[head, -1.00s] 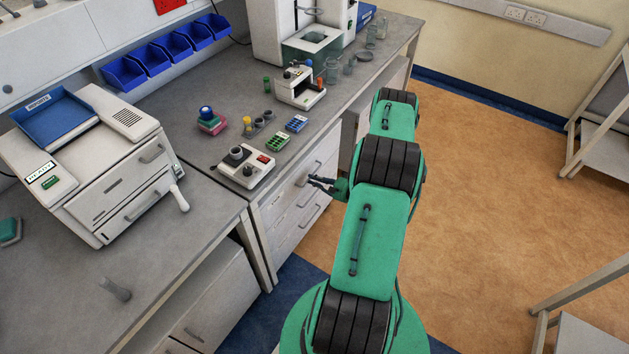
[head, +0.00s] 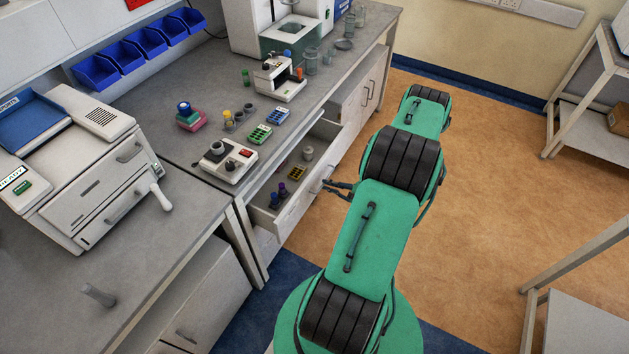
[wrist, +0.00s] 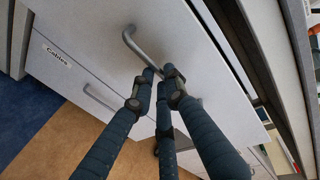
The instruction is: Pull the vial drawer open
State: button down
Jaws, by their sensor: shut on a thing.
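The vial drawer (head: 299,208) is the top drawer under the bench and stands pulled out in the head view. Inside it are dark blue and purple-capped vials (head: 278,193), a small yellow-marked rack (head: 297,173) and a grey round item (head: 307,153). My gripper (head: 330,185) is at the outer face of the drawer. In the wrist view my gripper's fingers (wrist: 160,78) are closed around the grey bar handle (wrist: 129,36) on the drawer front (wrist: 85,25). Part of the handle is hidden behind the fingers.
A lower drawer (wrist: 75,72) labelled "Cables" is shut below. A white device with knobs (head: 227,160) and small green (head: 259,134) and blue (head: 277,115) racks stand on the bench above. Open brown floor (head: 480,200) lies to the right of my arm.

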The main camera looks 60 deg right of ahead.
jog(key=s+f+b+v, duration=0.1)
jog(key=f+b+v, duration=0.2)
jog(key=v, duration=1.6)
jog(key=shift+s+f, duration=0.15)
jog(key=shift+f, duration=0.45)
jog(key=shift+a, duration=0.1)
jog(key=c, duration=1.7)
grip_release()
jog(key=shift+s+r, duration=0.1)
jog(key=v, duration=1.1)
jog(key=shift+s, duration=0.45)
jog(key=shift+w+r, duration=0.1)
